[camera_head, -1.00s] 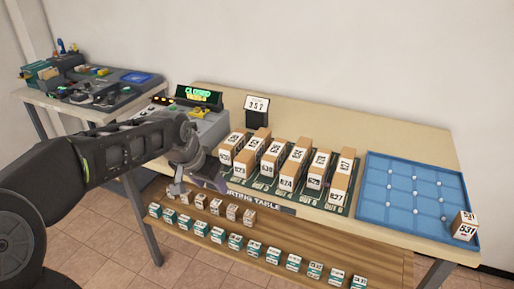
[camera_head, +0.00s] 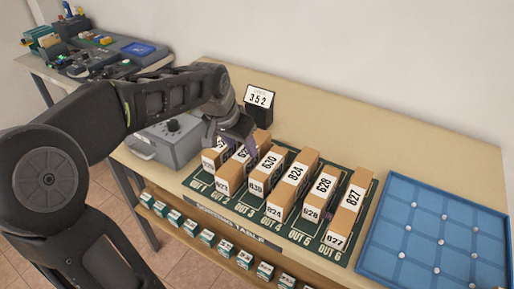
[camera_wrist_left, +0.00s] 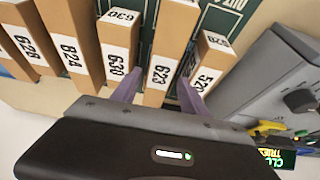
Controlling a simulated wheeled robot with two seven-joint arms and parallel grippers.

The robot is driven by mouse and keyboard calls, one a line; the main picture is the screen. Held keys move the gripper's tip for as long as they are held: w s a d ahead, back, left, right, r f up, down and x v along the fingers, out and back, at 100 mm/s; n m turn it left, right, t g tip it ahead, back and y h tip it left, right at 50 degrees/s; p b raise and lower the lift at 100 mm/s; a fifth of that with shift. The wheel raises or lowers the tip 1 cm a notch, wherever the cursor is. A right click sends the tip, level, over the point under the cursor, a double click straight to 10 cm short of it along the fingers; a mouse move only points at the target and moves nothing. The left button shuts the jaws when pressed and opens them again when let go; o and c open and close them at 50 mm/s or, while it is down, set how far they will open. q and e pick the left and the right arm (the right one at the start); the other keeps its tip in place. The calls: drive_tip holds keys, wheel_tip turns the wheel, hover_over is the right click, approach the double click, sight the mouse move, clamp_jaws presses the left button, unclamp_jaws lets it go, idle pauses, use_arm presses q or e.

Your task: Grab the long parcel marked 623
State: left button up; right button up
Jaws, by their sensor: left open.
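The long parcel marked 623 (camera_wrist_left: 167,58) is a brown box with a white number label. It lies in the second slot from the left on the sorting table and also shows in the head view (camera_head: 228,175), its far end partly hidden by my gripper. My left gripper (camera_head: 234,137) is over the parcel's far end. In the left wrist view, the gripper's two purple fingers (camera_wrist_left: 160,78) are open, one on each side of the 623 parcel. I cannot tell whether they touch it. My right gripper is not in view.
Parcel 630 (camera_head: 267,163) stands close on one side and a shorter parcel (camera_head: 209,166) on the other. More long parcels fill the slots to the right. A number sign (camera_head: 259,100) stands behind, a grey machine (camera_head: 165,143) left, a blue tray (camera_head: 440,235) right.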

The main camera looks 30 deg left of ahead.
sight(248, 157)
use_arm(q)
drive_tip(key=shift+w, duration=0.35)
drive_tip(key=shift+s+r, duration=0.1)
drive_tip(key=shift+x, duration=1.35)
drive_tip(key=shift+p+x, duration=0.3)
drive_tip(key=shift+x, duration=2.35)
drive_tip(key=shift+s+a, duration=0.1)
drive_tip(key=shift+s, duration=0.05)
